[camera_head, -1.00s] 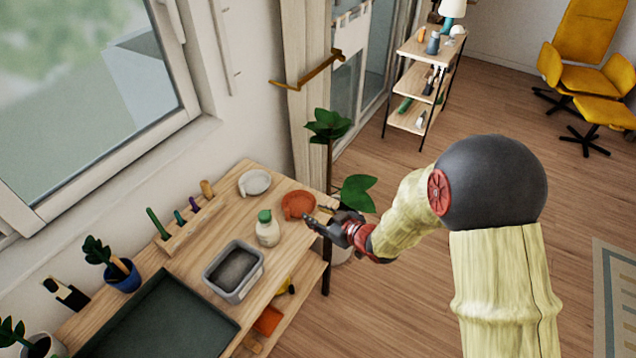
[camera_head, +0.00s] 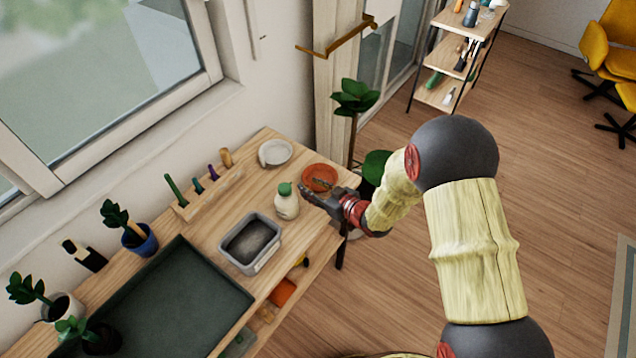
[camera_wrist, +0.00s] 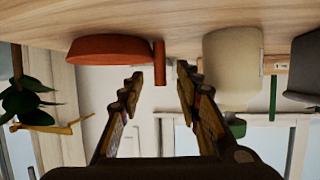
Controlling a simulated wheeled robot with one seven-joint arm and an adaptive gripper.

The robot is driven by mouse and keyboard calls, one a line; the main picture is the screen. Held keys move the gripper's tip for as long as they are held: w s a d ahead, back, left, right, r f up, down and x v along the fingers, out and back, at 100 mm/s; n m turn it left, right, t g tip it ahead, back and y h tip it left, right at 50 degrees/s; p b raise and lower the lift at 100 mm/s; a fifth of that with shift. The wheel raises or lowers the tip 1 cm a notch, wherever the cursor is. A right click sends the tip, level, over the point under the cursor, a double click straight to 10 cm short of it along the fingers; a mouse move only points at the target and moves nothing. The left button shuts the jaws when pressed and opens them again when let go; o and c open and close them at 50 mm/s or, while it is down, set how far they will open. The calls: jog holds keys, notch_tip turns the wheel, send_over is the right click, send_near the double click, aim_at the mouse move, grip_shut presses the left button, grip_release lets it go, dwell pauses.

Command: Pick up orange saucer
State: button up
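The orange saucer (camera_head: 318,179) lies on the wooden table at its right end, in front of a pale dish. In the wrist view, which is upside down, the saucer (camera_wrist: 105,49) is at the upper left, with an upright orange-brown tab at its right end. My gripper (camera_head: 311,187) is at the saucer's near side, low over the table, partly covering it. In the wrist view my gripper (camera_wrist: 160,76) is open, and the tab appears between its fingertips. I cannot tell whether a finger touches it.
A cream bottle with a green cap (camera_head: 286,203) stands close left of my gripper. A grey bin (camera_head: 231,257), a pale dish (camera_head: 275,153), a tool rack (camera_head: 208,199) and a dark tray (camera_head: 160,315) share the table (camera_head: 312,237). A potted plant stands behind the table's right end.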

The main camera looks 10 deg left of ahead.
jog(key=shift+a, duration=0.1)
jog(key=shift+c, duration=1.3)
grip_shut()
